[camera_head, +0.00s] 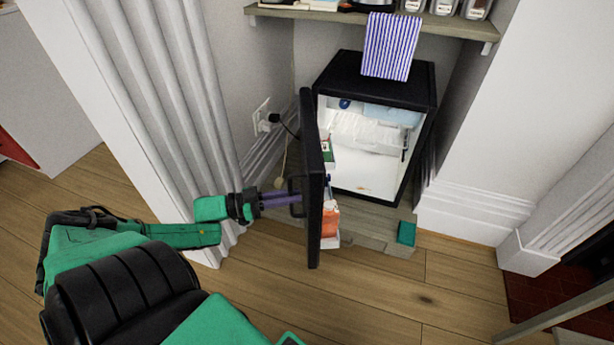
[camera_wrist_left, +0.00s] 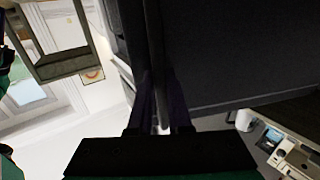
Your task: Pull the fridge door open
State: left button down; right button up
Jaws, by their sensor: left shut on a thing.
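The small black fridge (camera_head: 357,68) stands in the alcove with its white interior showing. Its black door (camera_head: 314,185) is swung wide open toward the front left, seen almost edge-on. A dark bar handle (camera_head: 292,196) is on the door's outer face. My left gripper (camera_head: 296,198) is shut on this handle, its purple fingers reaching it from the left. In the left wrist view the handle bar (camera_wrist_left: 154,60) runs down between the fingers (camera_wrist_left: 162,118), beside the dark door face (camera_wrist_left: 230,50). My right gripper is not in view.
A fluted white column (camera_head: 165,90) stands close on the left, beside my left arm. A shelf (camera_head: 420,22) with jars and a striped towel (camera_head: 390,46) is above the fridge. A green block (camera_head: 406,233) lies at the alcove's edge. The wood floor in front is clear.

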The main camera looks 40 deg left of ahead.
pick_arm(q)
jog(key=shift+s+a+r, duration=0.1)
jog(key=shift+s+a, duration=0.2)
jog(key=shift+a, duration=0.4)
jog(key=shift+s+a, duration=0.25)
jog(key=shift+a, duration=0.45)
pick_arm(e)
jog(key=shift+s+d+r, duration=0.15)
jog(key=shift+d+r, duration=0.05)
pick_arm(q)
jog(key=c, duration=1.1)
grip_release()
jog(key=p+v, duration=0.1)
jog(key=v, duration=1.3)
jog(key=shift+s+a, duration=0.15)
jog(key=shift+s, duration=0.05)
grip_shut()
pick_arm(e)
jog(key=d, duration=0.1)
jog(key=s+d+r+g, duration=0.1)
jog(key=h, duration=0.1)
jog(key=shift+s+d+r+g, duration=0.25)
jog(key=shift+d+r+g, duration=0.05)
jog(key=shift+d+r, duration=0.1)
